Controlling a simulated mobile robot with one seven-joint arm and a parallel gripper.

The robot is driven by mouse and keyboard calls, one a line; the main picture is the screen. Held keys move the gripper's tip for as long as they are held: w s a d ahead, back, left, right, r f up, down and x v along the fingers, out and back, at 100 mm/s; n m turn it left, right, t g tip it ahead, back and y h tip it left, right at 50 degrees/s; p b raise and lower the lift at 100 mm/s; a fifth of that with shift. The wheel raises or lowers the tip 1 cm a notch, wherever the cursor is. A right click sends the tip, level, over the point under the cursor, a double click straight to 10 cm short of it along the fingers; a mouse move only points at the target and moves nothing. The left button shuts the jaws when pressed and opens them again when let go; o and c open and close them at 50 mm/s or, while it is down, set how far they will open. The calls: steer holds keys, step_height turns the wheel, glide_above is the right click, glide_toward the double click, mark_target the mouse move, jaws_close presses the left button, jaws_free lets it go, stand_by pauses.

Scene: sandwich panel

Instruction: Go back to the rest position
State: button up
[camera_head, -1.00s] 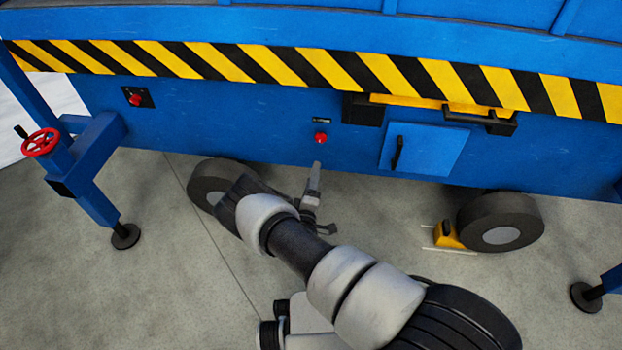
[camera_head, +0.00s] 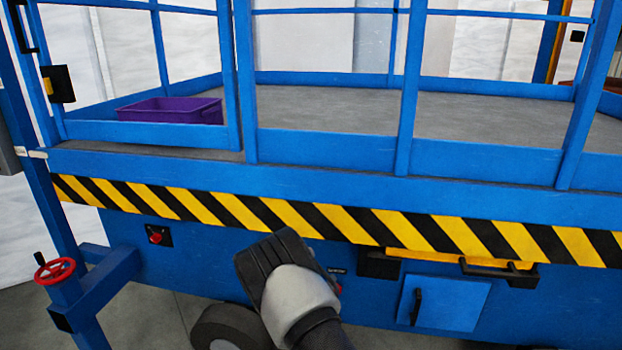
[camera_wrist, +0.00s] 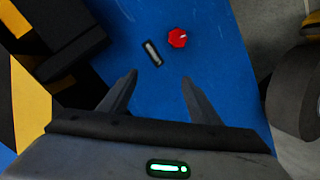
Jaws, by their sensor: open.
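My gripper (camera_wrist: 158,88) is open and empty in the wrist view, its two fingers spread apart. It faces the blue side panel (camera_wrist: 228,78) of the lift. A red knob (camera_wrist: 177,38) and a small grey slot-like fitting (camera_wrist: 152,53) lie beyond the fingertips, apart from them. In the head view my arm reaches up from the bottom in front of the blue panel (camera_head: 210,268). The gripper's fingers are hidden there behind my arm.
The lift has a striped yellow and black edge (camera_head: 300,216), a railed deck with a purple crate (camera_head: 170,110), and a small blue door (camera_head: 443,302). A blue outrigger with a red handwheel (camera_head: 55,270) stands at the left. A wheel (camera_wrist: 300,98) is near my gripper's right.

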step_height(320, 180, up, 17)
steer(key=s+m+g+y, duration=0.2)
steer(key=m+g+y, duration=0.1)
steer(key=m, duration=0.1)
steer(key=s+d+r+g+y, duration=0.1)
steer(key=s+d+r+y, duration=0.1)
steer(key=s+r, duration=0.8)
steer(key=s+d+r+m+g, duration=0.1)
steer(key=s+d+r, duration=0.2)
steer(key=s, duration=0.7)
steer(key=s+d+r+m+g+h+p, duration=0.1)
steer(key=s+d+r+g, duration=0.2)
steer(key=s, duration=0.7)
steer(key=s+d+r+m, duration=0.1)
steer(key=s+d+r, duration=0.25)
steer(key=s, duration=0.65)
step_height(320, 180, up, 28)
steer(key=p, duration=2.7)
steer(key=shift+a+f, duration=0.2)
steer(key=shift+a, duration=0.2)
